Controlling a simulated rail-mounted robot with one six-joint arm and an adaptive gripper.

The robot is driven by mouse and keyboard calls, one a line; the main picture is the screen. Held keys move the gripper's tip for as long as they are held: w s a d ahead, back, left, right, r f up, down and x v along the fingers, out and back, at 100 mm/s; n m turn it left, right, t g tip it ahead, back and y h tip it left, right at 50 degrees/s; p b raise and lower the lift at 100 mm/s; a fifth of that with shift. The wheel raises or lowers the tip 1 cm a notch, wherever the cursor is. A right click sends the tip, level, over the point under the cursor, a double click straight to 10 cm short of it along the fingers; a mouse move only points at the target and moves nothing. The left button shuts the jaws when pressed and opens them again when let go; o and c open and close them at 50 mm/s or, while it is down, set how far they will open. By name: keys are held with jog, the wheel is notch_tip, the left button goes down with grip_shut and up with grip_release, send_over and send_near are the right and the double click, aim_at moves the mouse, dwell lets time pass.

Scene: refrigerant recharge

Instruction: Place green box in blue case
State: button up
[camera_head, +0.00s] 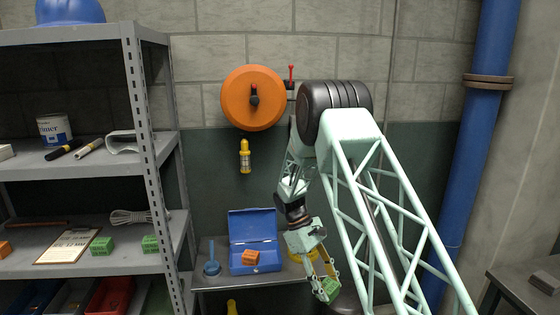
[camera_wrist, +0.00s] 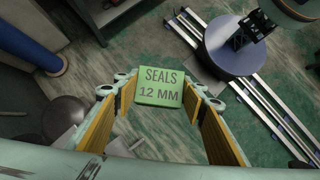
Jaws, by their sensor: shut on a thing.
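A green box (camera_wrist: 160,87) marked "SEALS 12 MM" sits between the fingertips of my gripper (camera_wrist: 161,96) in the wrist view. In the head view my gripper (camera_head: 325,280) points down and holds the green box (camera_head: 330,290) at the lower middle, to the right of the blue case. The blue case (camera_head: 268,267) stands on a small grey table with its lid open against the wall. The case floor is mostly hidden from this angle.
An orange reel (camera_head: 252,97) hangs on the wall above.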

jog(key=s+d+f+m+g+y, duration=0.1)
jog(key=s+d+m+y, duration=0.3)
jog(key=m, duration=0.5)
jog(key=shift+s+d+f+m+g+y, duration=0.2)
jog(key=shift+s+f+m+g+y, duration=0.3)
jog(key=shift+s, duration=0.6)
jog(key=shift+r, duration=0.1)
jog(key=w+a+r+m+t+y+b, duration=0.1)
jog(key=w+a+m+t+y+b, duration=0.1)
jog(key=w+a+m, duration=0.8)
jog(key=w+a+r+m+t+y+b, duration=0.1)
jog(key=w+a+m+t+y, duration=0.3)
jog(key=w+a+m, duration=0.6)
jog(key=shift+w+a+r+m+t+b, duration=0.2)
jog(key=shift+w+a+t+b, duration=0.25)
jog(key=shift+w+a, duration=2.3)
jog(key=shift+w+a+r+m+t+b, duration=0.15)
jog(key=shift+w+a+t+b, duration=0.5)
jog(key=shift+w, duration=3.9)
jog(key=shift+a, duration=0.2)
